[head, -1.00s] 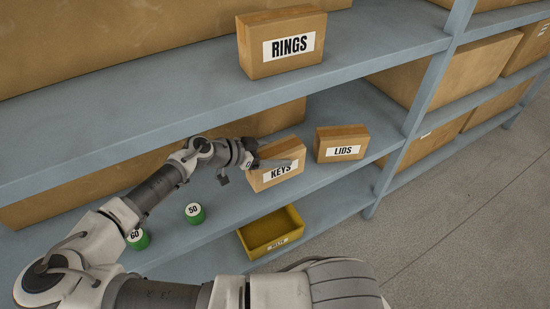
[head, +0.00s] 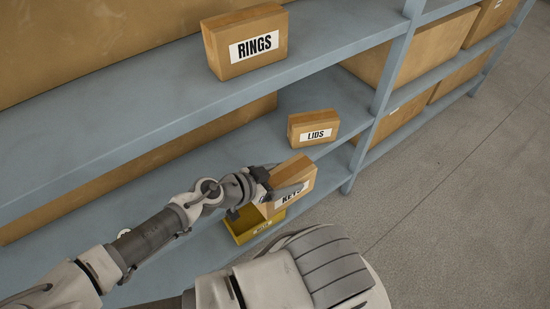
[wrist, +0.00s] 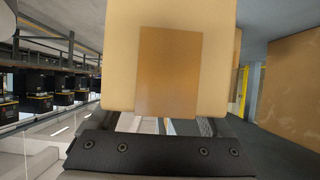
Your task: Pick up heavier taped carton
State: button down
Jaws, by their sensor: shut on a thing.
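My gripper (head: 268,190) is shut on the taped carton labelled KEYS (head: 298,177) and holds it, tilted, in front of the lower shelf. In the wrist view the same carton (wrist: 115,60) fills the upper middle, with a brown tape strip (wrist: 168,72) on its near face. The taped carton labelled LIDS (head: 313,128) stands on the lower shelf behind the held carton. The carton labelled RINGS (head: 246,40) stands on the upper shelf.
A yellow bin (head: 240,226) sits on the lower shelf, partly hidden behind my gripper and the held carton. A blue shelf upright (head: 380,98) stands right of the LIDS carton. Larger cartons (head: 415,60) fill the bay beyond. The grey floor (head: 450,200) at right is clear.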

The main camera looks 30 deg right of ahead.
jog(key=shift+s+r+p, duration=0.5)
jog(key=shift+s+p, duration=0.35)
jog(key=shift+p, duration=0.2)
jog(key=shift+s+d+f+p, duration=0.1)
jog(key=shift+s+f+p, duration=0.1)
jog(key=shift+s+p, duration=0.5)
jog(key=shift+s+f+p, duration=0.15)
jog(key=shift+s+p, duration=0.35)
jog(key=shift+p, duration=0.4)
jog(key=shift+w, duration=0.1)
